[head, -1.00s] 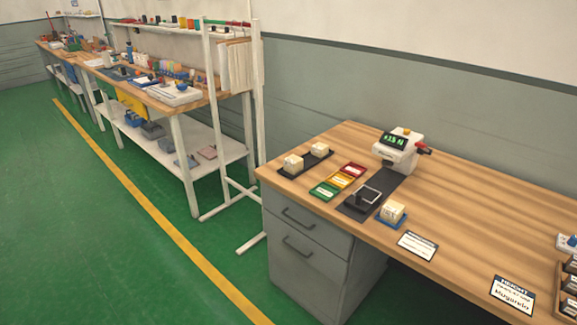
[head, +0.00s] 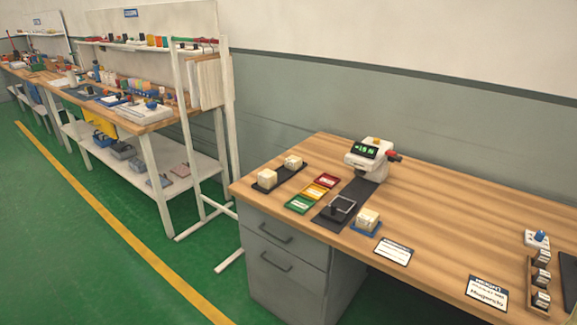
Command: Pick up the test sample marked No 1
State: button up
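A front sample (head: 266,179) and a rear sample (head: 292,162) sit on a black tray (head: 281,176) near the desk's left edge. A third sample (head: 367,219) sits on a small blue tray (head: 365,230) near the front edge. The marks on the samples are too small to read, so I cannot tell which is No 1. My gripper is not in view.
A white device (head: 369,158) with a green display stands behind a black strip. Green, yellow (head: 314,191) and red trays lie between the black tray and strip. Cards lie along the front edge; a wooden rack (head: 531,287) is at right. Shelved workbenches (head: 150,120) stand at left.

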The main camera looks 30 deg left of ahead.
aim_at(293, 162)
jog(key=u, duration=0.45)
jog(key=k, duration=1.1)
jog(key=u, duration=1.85)
jog(key=i, duration=1.7)
jog(key=z, duration=0.55)
jog(key=i, duration=0.9)
jog(key=z, duration=0.9)
